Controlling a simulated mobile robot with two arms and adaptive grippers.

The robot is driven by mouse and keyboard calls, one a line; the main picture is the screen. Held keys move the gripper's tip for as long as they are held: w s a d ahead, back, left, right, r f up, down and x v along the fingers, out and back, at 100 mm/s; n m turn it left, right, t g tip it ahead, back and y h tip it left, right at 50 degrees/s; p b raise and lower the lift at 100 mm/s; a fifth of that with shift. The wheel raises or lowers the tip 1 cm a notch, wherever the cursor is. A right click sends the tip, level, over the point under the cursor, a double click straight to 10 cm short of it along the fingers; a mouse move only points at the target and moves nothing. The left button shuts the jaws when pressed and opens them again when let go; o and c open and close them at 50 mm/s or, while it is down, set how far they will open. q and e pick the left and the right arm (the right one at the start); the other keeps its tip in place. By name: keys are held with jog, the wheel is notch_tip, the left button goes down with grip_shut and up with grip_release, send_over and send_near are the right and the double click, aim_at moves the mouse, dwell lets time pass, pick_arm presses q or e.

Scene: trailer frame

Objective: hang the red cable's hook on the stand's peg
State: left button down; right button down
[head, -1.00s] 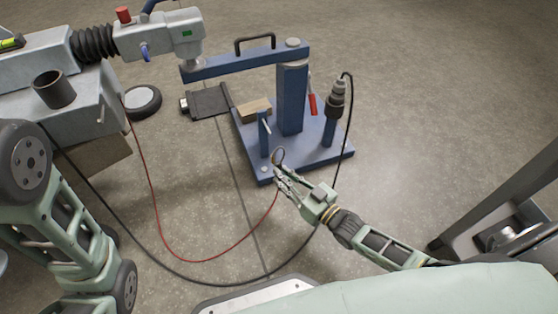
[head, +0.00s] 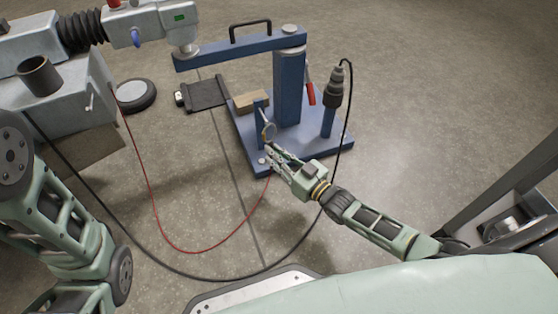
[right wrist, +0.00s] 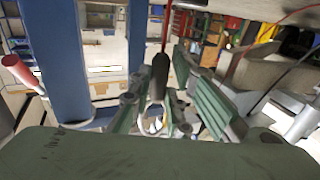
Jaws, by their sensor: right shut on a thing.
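The blue stand (head: 287,95) stands on the floor; its short front post (head: 259,138) carries the peg, which is small and partly hidden near the hook. My right gripper (head: 271,153) is shut on the red cable's hook end, just in front of the post. The hook (head: 269,131), a pale ring, sticks up from the fingers and overlaps the post in the head view; I cannot tell whether it touches the peg. The red cable (head: 150,195) loops down left across the floor. In the right wrist view the dark hook handle (right wrist: 160,75) sits between the fingers. My left gripper is out of view.
A wooden block (head: 251,101) lies on the stand's base. A black connector with its cable (head: 334,92) stands at the base's right. The trailer coupling and grey beam (head: 70,105) fill the upper left. Open floor lies to the right.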

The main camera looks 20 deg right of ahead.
jog(key=shift+w+f+b, duration=0.2)
jog(key=shift+w+b, duration=1.25)
jog(key=shift+w, duration=0.65)
jog(key=shift+w+a+f+b, duration=0.1)
jog(key=shift+w+f+b, duration=0.35)
jog(key=shift+w+b, duration=0.1)
jog(key=c, duration=1.6)
grip_release()
jog(key=shift+o, duration=0.2)
